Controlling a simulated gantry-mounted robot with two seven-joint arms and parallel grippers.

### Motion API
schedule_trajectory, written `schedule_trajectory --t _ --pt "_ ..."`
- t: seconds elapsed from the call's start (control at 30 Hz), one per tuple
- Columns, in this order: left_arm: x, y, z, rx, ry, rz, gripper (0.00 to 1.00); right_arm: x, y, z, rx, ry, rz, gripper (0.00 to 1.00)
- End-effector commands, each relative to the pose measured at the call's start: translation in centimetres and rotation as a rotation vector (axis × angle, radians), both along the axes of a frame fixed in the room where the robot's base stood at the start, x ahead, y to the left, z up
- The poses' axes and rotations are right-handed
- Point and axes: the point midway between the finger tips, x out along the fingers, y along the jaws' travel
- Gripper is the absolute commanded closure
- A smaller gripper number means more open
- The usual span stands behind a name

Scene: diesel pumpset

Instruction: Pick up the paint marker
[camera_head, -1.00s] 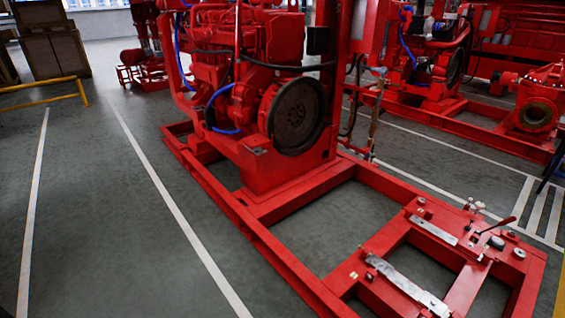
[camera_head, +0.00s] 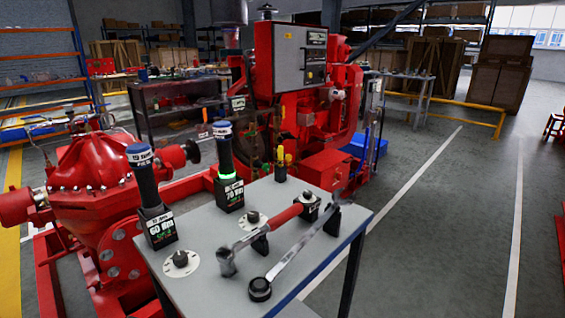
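What looks like the paint marker, a small yellow upright item (camera_head: 281,158), stands in a dark holder at the far corner of the grey tool table (camera_head: 205,240). It is small, and I cannot tell whether it is one marker or two. Neither of my grippers is in view, and nothing is seen touching it.
On the table stand two blue-topped black tools (camera_head: 146,180) (camera_head: 226,155) in bases labelled 60 Nm and 70 Nm. A red-handled wrench (camera_head: 270,230) and a ratchet wrench (camera_head: 298,250) lie in front. A red pump (camera_head: 100,180) is left; open floor (camera_head: 450,220) is right.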

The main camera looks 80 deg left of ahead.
Motion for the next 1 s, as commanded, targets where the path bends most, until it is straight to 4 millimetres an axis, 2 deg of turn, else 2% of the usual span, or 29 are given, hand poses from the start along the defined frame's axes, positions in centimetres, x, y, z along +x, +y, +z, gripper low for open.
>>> schedule_trajectory --t 0.33,0.67,1.0 --pt "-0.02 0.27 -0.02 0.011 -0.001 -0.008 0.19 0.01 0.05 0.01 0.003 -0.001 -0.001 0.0" --pt "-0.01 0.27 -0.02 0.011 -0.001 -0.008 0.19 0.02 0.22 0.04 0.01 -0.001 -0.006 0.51" --pt "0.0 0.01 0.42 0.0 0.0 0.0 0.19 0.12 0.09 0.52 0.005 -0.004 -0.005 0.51"
